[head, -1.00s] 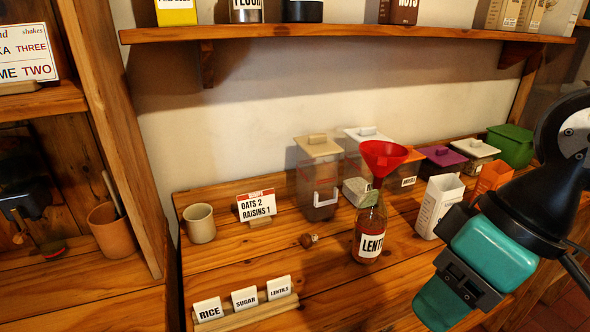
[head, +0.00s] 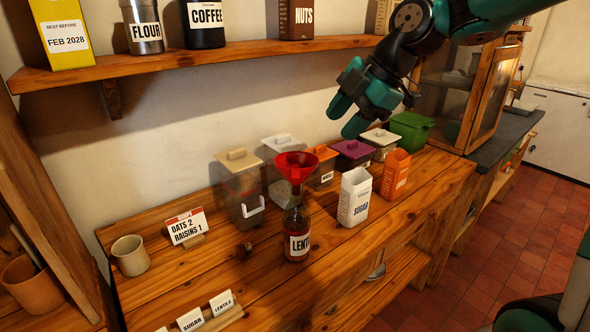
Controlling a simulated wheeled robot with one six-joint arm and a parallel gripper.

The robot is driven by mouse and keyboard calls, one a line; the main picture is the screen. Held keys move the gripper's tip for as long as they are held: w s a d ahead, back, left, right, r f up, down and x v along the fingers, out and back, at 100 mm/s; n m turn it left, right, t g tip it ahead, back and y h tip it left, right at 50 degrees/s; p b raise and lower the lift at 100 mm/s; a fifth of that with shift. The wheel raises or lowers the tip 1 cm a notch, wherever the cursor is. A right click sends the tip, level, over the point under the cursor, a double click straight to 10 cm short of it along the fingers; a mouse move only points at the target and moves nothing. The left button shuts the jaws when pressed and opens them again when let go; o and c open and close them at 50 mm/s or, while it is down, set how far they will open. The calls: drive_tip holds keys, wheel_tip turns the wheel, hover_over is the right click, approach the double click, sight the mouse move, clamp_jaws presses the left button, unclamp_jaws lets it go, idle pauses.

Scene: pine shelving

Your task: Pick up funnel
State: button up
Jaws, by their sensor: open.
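The bottle stands on the wooden counter near the middle of the head view. My gripper (head: 343,119) is open and empty. It hangs in the air above the counter, up and to the right of the funnel and apart from it. In the picture its fingers lie in front of the wall and the containers behind.
Lidded containers (head: 241,185) stand in a row behind the bottle. A white SUGAR carton (head: 354,197) and an orange carton (head: 395,173) stand to its right. A shelf (head: 200,55) runs above.

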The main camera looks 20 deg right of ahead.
drive_tip(key=p, duration=0.2)
approach(295, 183)
drive_tip(key=w, duration=0.1)
drive_tip(key=p+x, duration=0.1)
drive_tip(key=x, duration=0.5)
drive_tip(key=shift+s+f+p, duration=0.15)
drive_tip(key=shift+f+p, duration=0.1)
drive_tip(key=shift+p, duration=0.15)
drive_tip(key=shift+d, duration=0.1)
clamp_jaws()
